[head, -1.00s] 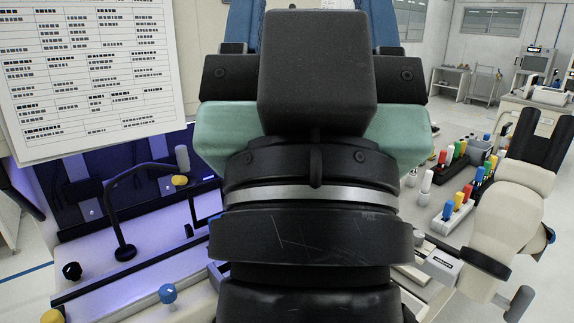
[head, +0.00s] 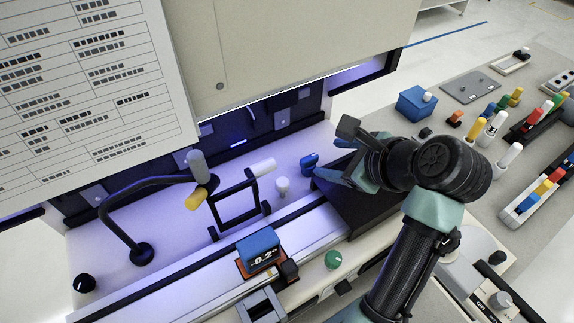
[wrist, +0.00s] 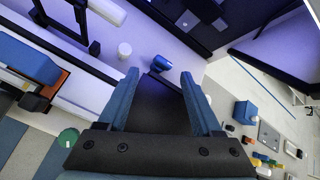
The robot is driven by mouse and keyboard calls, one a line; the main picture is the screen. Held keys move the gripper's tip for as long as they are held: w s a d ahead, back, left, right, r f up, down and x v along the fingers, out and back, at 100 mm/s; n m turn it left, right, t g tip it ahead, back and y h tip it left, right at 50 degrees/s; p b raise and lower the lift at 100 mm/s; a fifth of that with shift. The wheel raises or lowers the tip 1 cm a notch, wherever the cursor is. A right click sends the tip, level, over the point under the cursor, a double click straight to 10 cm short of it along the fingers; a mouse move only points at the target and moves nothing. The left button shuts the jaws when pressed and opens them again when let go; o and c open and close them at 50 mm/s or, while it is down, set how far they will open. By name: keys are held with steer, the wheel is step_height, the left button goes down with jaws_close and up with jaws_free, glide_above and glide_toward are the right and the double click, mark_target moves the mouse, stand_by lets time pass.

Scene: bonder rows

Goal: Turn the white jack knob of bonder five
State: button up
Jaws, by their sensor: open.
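A short white knob (head: 283,186) stands upright on the pale machine deck, right of a black frame. It also shows in the wrist view (wrist: 125,50), just beyond and left of my left fingertip. A blue knob (head: 309,163) sits to its right, and in the wrist view it (wrist: 161,64) lies ahead between my fingertips. My gripper (head: 326,160) is open and empty, with blue fingers apart (wrist: 160,75). It hangs over a dark block, right of the white knob and not touching it. No bonder number is readable.
A black gooseneck lamp (head: 142,252) and the black frame (head: 234,212) stand to the left. A printed sheet (head: 85,110) hangs upper left. The right bench holds a blue box (head: 416,104).

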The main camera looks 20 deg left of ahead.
mark_target(283, 182)
steer(key=a+f+m+g, duration=0.1)
steer(key=a+f, duration=0.2)
steer(key=a+f+g+p, duration=0.1)
steer(key=a+f, duration=0.2)
steer(key=f, duration=0.1)
steer(key=a+f+m+p, duration=0.1)
steer(key=a+f, duration=0.2)
steer(key=f, duration=0.1)
steer(key=shift+s+m+g+y, duration=0.2)
steer(key=shift+m+g+y, duration=0.1)
steer(key=shift+g+y, duration=0.1)
jaws_close()
